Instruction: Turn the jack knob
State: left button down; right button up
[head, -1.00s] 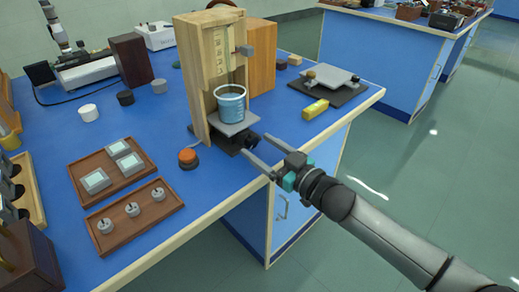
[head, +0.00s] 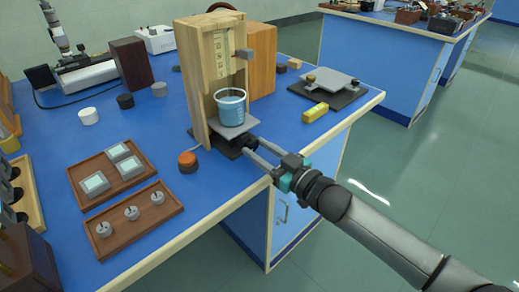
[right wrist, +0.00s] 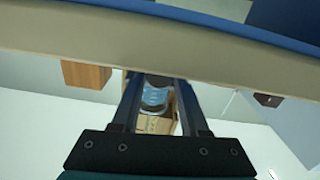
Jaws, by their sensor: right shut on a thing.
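The lab jack (head: 230,151) stands on the blue bench inside an open wooden frame (head: 200,95). Its grey top plate (head: 240,131) bears a glass beaker of blue liquid (head: 231,107), which also shows in the right wrist view (right wrist: 156,97). The dark jack knob (head: 249,142) faces the bench's front edge. My right gripper (head: 250,150) reaches in from the lower right and is shut on the knob, its fingers on either side. The fingers partly hide the knob; in the right wrist view the fingertips (right wrist: 158,80) are partly in shadow. My left gripper is not in view.
An orange button (head: 188,161) sits left of the jack. A yellow block (head: 315,112) and another jack-like platform (head: 329,79) stand to the right. Wooden trays (head: 158,215) with small parts lie at the front left. Open floor lies right of the bench.

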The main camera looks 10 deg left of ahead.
grip_shut()
jog(key=shift+n, duration=0.4)
jog(key=shift+n+p, duration=0.8)
jog(key=shift+n, duration=0.1)
jog(key=shift+n+p, duration=0.4)
jog(key=shift+n, duration=0.7)
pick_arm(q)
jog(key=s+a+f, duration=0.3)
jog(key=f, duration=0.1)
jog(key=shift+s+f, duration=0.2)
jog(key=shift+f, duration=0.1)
pick_arm(e)
jog(key=shift+f+n, duration=0.1)
jog(key=shift+n, duration=0.9)
